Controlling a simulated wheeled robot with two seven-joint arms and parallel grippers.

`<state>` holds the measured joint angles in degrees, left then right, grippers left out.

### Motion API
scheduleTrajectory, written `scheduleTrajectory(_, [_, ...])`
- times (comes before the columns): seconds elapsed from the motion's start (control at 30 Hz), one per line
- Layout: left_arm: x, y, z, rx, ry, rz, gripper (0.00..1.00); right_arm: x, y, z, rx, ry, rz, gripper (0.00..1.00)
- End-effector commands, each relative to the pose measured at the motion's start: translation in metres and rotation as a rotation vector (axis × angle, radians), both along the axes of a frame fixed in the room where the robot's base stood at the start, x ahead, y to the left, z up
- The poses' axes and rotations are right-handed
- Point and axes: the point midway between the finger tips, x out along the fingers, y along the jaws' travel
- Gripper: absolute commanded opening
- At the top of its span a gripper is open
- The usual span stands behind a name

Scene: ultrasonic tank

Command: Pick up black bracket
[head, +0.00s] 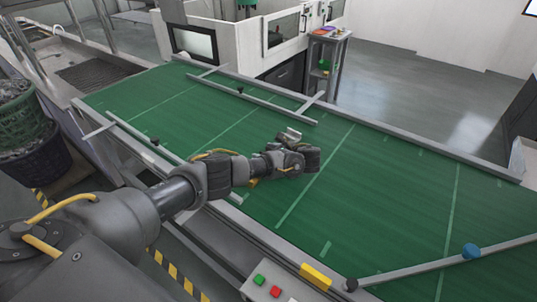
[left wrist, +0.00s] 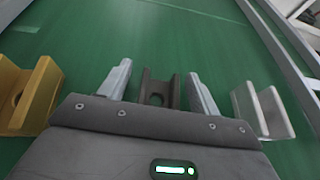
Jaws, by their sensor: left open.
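The black bracket (left wrist: 159,88), a dark channel-shaped piece with a round hole, sits on the green belt in the left wrist view. It appears between the two pale fingers of my left gripper (left wrist: 160,71), with a gap visible on each side. The fingers are open, and I see no contact with the bracket. In the head view my left gripper (head: 292,160) is low over the middle of the belt. I cannot clearly make out the black bracket there, as the gripper covers that area. My right gripper is not in view.
A yellow bracket (left wrist: 30,92) lies left of my fingers and a silver bracket (left wrist: 262,108) lies right of them. The green conveyor belt (head: 390,190) is mostly clear, with grey rails (head: 253,102) along and across it.

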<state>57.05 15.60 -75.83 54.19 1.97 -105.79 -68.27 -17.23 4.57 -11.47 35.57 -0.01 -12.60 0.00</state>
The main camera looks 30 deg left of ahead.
Motion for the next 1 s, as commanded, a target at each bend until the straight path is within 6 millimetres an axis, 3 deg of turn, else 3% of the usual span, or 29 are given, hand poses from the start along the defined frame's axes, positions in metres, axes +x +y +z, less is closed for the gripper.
scheduleTrajectory(0.13, [0.000,0.000,0.000,0.000,0.000,0.000,0.61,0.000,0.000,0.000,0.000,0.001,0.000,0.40])
scheduleTrajectory(0.53, [0.000,0.000,0.000,0.000,-0.001,0.000,0.09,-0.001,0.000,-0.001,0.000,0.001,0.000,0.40])
scheduleTrajectory(0.83, [0.000,0.000,0.003,0.000,-0.002,0.001,0.08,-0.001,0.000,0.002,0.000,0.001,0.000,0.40])
scheduleTrajectory(1.0, [0.000,0.000,0.013,0.000,-0.002,0.001,0.08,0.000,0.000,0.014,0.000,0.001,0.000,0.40])
